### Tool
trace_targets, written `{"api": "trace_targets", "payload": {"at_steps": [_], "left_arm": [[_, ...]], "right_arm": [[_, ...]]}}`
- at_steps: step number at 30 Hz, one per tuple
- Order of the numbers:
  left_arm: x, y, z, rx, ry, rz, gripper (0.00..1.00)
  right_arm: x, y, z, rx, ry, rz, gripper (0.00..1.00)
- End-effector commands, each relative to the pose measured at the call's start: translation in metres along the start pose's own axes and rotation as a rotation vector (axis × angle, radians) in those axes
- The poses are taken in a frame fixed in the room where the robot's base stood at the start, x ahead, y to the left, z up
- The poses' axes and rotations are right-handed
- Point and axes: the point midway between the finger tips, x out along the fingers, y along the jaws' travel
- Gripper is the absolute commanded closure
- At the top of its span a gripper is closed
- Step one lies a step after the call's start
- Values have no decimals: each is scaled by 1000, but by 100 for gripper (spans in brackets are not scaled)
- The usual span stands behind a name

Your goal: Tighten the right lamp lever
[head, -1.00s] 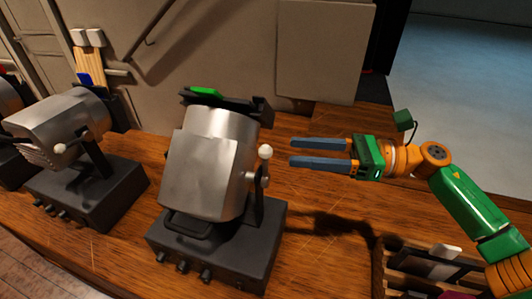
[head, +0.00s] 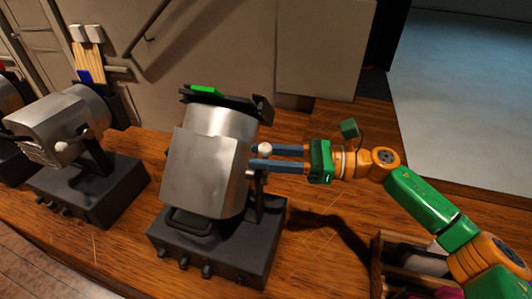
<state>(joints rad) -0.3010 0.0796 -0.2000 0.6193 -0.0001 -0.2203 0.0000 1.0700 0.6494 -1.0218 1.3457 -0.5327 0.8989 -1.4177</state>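The right lamp (head: 205,165) is a silver metal head on a dark box base (head: 215,247) with several knobs, in the middle of the head view. Its lever ends in a white ball knob (head: 264,149) on the lamp's right side. My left gripper is not in view.
A second silver lamp (head: 62,122) on a dark base stands at the left, with part of another at the edge. A wooden rack (head: 378,258) with items sits at the lower right. The wooden desk between lamp and rack is clear.

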Motion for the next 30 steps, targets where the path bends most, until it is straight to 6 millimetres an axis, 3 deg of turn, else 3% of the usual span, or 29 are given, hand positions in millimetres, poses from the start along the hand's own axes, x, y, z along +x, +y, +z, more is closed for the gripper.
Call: {"api": "trace_targets", "payload": {"at_steps": [1,3,4,30], "left_arm": [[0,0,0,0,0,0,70],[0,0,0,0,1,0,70],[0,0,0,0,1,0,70],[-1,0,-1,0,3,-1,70]], "right_arm": [[0,0,0,0,0,0,79],[0,0,0,0,0,0,98],[0,0,0,0,0,0,100],[-1,-2,6,-4,-11,-6,100]]}}
